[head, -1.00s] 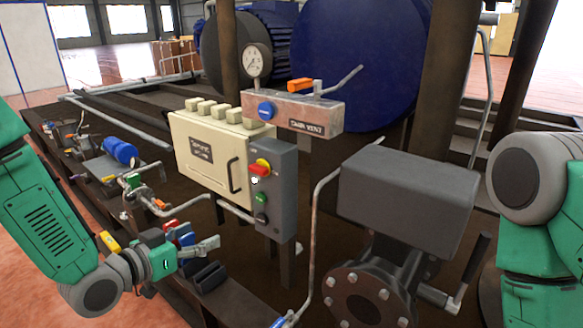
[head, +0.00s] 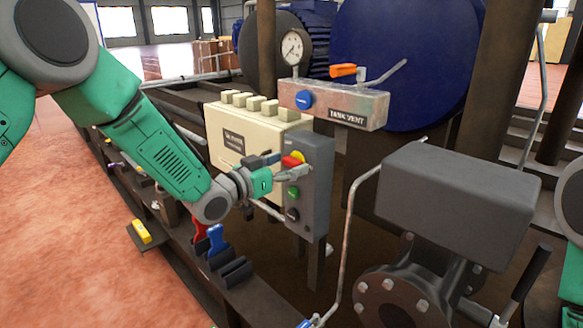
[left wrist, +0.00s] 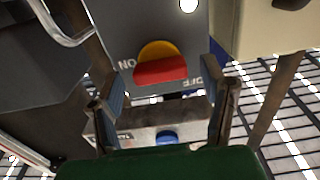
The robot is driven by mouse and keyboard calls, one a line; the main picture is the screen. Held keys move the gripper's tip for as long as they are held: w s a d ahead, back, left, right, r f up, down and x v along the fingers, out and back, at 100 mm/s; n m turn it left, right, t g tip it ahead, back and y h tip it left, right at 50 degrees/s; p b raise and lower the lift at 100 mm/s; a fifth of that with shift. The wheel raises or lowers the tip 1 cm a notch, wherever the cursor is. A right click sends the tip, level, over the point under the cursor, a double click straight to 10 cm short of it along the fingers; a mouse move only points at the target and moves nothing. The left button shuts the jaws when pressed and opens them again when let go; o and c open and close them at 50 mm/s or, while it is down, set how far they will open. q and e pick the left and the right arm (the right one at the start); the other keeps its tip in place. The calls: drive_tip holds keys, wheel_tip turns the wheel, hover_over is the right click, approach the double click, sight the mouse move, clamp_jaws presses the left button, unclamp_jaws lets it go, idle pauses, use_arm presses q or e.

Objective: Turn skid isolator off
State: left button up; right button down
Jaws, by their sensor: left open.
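The skid isolator is a red handle (head: 291,161) on a yellow disc (head: 299,156), at the top of the front face of a grey control box (head: 312,190). In the left wrist view the red handle (left wrist: 160,71) lies crosswise below the yellow disc (left wrist: 158,48), with ON lettering at its left and part of OFF at its right, both upside down. My left gripper (head: 283,168) is in front of the box at the handle. Its open fingers (left wrist: 165,92) show left and right of the handle; I see no contact. My right gripper is out of view.
Green and black buttons (head: 293,192) sit below the isolator. A cream cabinet (head: 232,128) adjoins the box at the left. A tank vent block (head: 350,105) stands above. A grey valve actuator (head: 455,195) and a thin pipe (head: 349,220) are at the right.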

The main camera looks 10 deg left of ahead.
use_arm(q)
drive_tip(key=shift+w+d, duration=0.15)
drive_tip(key=shift+w, duration=0.35)
drive_tip(key=shift+d, duration=0.15)
drive_tip(key=c, duration=1.2)
drive_tip(key=shift+o, duration=0.2)
